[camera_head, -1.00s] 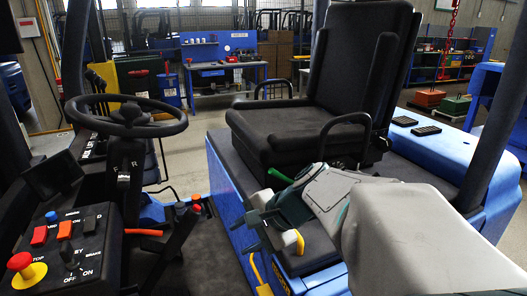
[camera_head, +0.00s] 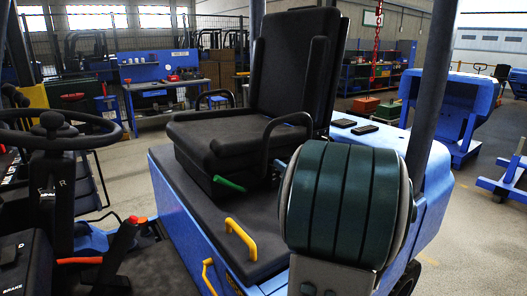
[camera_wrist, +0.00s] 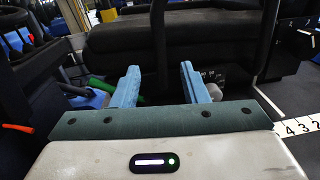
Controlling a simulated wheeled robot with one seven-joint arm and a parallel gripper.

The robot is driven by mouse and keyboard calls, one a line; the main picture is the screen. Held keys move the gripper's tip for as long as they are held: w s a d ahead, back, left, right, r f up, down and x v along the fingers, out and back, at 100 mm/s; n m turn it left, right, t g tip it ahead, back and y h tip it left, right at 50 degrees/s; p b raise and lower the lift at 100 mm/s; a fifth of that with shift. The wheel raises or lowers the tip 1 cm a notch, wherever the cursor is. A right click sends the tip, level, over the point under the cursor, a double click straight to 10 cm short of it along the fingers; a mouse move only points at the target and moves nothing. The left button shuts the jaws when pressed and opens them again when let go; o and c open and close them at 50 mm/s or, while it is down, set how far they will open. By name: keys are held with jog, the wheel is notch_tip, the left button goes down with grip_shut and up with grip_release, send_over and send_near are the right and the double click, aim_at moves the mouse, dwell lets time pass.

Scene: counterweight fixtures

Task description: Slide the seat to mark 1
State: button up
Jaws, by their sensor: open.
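The black seat (camera_head: 240,130), with a tall backrest and armrests, sits on the dark top of the blue machine body. The green lever (camera_head: 228,184) sticks out at its lower front. In the wrist view the seat (camera_wrist: 180,38) spans the top, and the lever (camera_wrist: 100,87) lies just left of and partly behind the left finger. My gripper (camera_wrist: 160,88) has two pale blue fingers, apart, with nothing held between them. A white scale (camera_wrist: 300,127) with 4, 3 and 2 legible lies at the right. My gripper is hidden in the head view; my arm fills the lower middle.
A yellow handle (camera_head: 240,240) stands on the deck in front of the seat. The steering wheel (camera_head: 55,130) and an orange-tipped lever (camera_head: 125,235) are at the left. A dark post (camera_head: 433,95) rises right of the seat.

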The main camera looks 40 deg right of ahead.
aim_at(267, 151)
jog(key=w+p, duration=0.1)
jog(key=w, duration=0.7)
jog(key=w+p, duration=0.1)
jog(key=w, duration=0.3)
jog(key=shift+w+d+p, duration=0.2)
jog(key=shift+d+p, duration=0.1)
jog(key=shift+p, duration=0.05)
grip_shut()
